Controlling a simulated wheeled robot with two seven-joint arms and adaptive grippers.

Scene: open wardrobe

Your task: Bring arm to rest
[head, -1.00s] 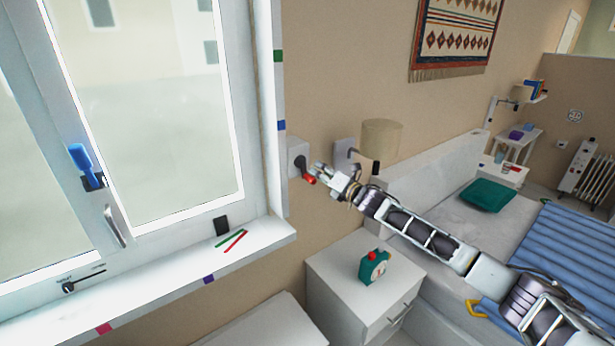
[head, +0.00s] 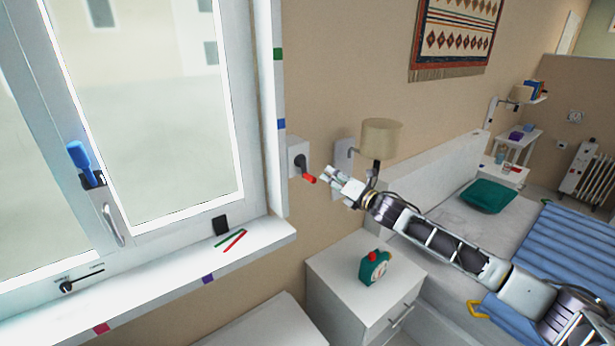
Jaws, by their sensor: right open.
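My right arm reaches in from the lower right across the bed. My right gripper (head: 338,178) is open and empty, in front of the wall below the beige wall lamp (head: 381,139). It is just right of a wall box with a red-handled crank (head: 308,178), and a small gap shows between them. My left gripper is not in view.
The bed (head: 475,218) with a green pillow (head: 489,195) lies under my arm. The window (head: 150,120) and its sill (head: 150,283) fill the left.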

